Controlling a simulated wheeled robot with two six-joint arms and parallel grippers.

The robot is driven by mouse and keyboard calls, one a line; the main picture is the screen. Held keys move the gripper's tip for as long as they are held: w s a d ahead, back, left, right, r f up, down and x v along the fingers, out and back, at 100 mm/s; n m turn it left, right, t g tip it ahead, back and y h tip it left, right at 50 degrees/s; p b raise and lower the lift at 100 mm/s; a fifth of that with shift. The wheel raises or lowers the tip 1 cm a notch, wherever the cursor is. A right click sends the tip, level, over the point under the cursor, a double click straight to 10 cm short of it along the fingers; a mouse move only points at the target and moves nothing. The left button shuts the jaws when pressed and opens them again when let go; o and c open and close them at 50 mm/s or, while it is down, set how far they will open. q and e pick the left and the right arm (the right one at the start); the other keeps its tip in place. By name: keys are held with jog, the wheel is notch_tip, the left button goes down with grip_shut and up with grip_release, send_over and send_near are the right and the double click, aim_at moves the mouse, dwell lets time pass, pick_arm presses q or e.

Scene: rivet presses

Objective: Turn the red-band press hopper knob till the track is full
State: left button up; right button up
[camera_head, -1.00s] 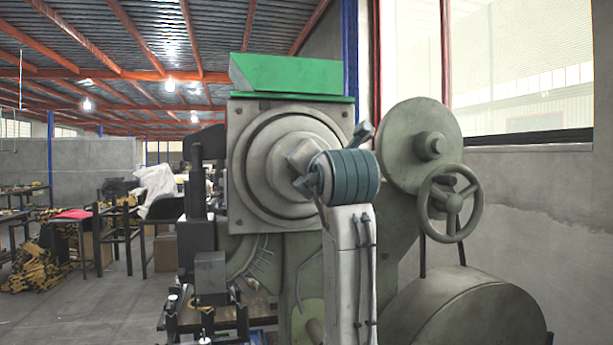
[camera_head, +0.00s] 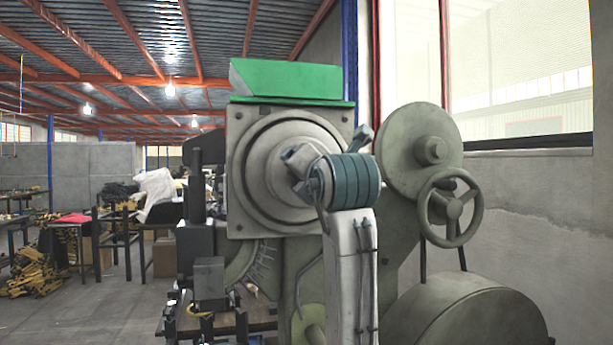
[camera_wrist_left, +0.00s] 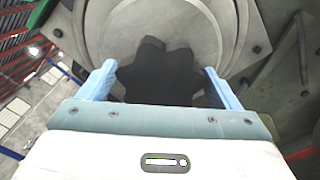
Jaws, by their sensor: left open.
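The press (camera_head: 245,222) stands in front of me, grey-green with a green hopper top (camera_head: 288,80) and a large round plate on its face. In the left wrist view a dark lobed knob (camera_wrist_left: 160,72) sits at the middle of the round plate (camera_wrist_left: 215,25). My left gripper (camera_wrist_left: 160,75) is open, with one blue finger on each side of the knob. Whether the fingers touch it cannot be told. In the head view my left arm's wrist hides the knob. No red band and no track can be made out. My right gripper is not in view.
A spoked handwheel (camera_head: 451,208) and a disc (camera_head: 418,150) stand at the right of the press, with a large drum (camera_head: 465,315) below. A dark block (camera_head: 209,278) is at the lower left. Tables and the open floor (camera_head: 95,310) lie farther left.

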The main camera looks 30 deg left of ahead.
pick_arm(q)
jog(key=shift+s+d+f, duration=0.1)
jog(key=shift+s+d, duration=0.2)
jog(key=shift+d, duration=0.05)
jog(key=b+v, duration=0.2)
jog(key=v, duration=0.7)
jog(key=shift+s+d, duration=0.25)
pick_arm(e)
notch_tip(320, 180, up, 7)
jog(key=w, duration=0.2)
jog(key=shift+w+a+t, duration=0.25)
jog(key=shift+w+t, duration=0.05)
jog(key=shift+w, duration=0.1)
